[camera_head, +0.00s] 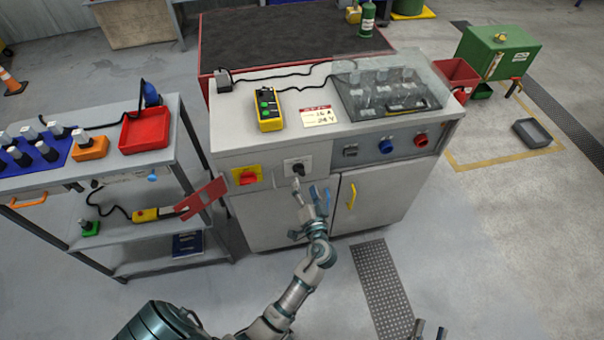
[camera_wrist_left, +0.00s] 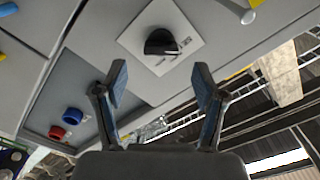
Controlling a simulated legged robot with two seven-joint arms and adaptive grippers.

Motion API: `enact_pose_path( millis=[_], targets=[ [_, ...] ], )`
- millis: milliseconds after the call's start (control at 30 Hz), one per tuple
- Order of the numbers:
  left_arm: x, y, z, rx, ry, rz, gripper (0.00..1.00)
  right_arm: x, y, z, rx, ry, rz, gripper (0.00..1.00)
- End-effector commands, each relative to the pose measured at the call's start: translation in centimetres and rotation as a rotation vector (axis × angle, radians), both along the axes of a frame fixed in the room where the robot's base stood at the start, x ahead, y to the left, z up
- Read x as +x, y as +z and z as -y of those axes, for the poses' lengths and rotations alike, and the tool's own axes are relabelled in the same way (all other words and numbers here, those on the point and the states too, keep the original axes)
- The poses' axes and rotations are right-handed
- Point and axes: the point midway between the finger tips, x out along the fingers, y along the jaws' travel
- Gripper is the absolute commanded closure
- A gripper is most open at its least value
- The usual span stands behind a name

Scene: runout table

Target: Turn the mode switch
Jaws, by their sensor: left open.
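The mode switch (camera_head: 299,170) is a black rotary knob on a white square plate, on the front of the grey cabinet. In the left wrist view the knob (camera_wrist_left: 160,41) is ahead of the fingers, near the top centre. My left gripper (camera_head: 311,191) is open and empty, just below and in front of the switch. Its two fingertips (camera_wrist_left: 161,78) are apart and do not touch the knob.
A red switch on a yellow plate (camera_head: 247,176) is left of the mode switch. Blue (camera_head: 386,146) and red (camera_head: 421,140) knobs are to its right. A yellow door handle (camera_head: 352,196) is below right. A shelf cart (camera_head: 150,167) stands left, with a red plate (camera_head: 203,198) beside the cabinet.

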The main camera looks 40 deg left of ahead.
Motion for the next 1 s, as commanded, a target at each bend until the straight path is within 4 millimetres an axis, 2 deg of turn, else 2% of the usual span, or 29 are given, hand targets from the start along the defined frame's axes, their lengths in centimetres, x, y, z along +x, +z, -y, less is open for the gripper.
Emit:
enact_pose_path(
  millis=[100, 300, 667, 767, 900, 933, 1000],
  targets=[
    [1.6, 0.0, -1.9, 0.002, 0.002, 0.001, 0.3, 0.0, 0.1, 0.0, 0.007, -0.001, 0.021, 0.6],
    [3.2, 0.0, -3.7, 0.001, 0.001, 0.0, 0.3, -0.2, 0.5, 0.0, 0.017, -0.001, 0.047, 0.6],
    [3.6, 0.0, -4.2, 0.001, 0.0, -0.001, 0.3, -0.2, 0.7, 0.0, 0.02, -0.001, 0.058, 0.6],
    [3.6, 0.0, -4.2, 0.001, 0.0, -0.001, 0.49, -0.2, 0.7, 0.0, 0.02, -0.001, 0.058, 0.6],
    [3.6, 0.0, -4.2, 0.0, -0.001, -0.001, 0.84, -0.2, 0.7, 0.0, 0.02, -0.001, 0.058, 0.6],
    [3.6, 0.0, -4.2, 0.0, -0.001, -0.001, 0.9, -0.2, 0.7, 0.0, 0.02, -0.001, 0.058, 0.6],
    [3.6, -0.1, -4.2, 0.001, -0.001, -0.002, 0.9, -0.2, 0.7, 0.0, 0.02, -0.001, 0.058, 0.6]
  ],
)
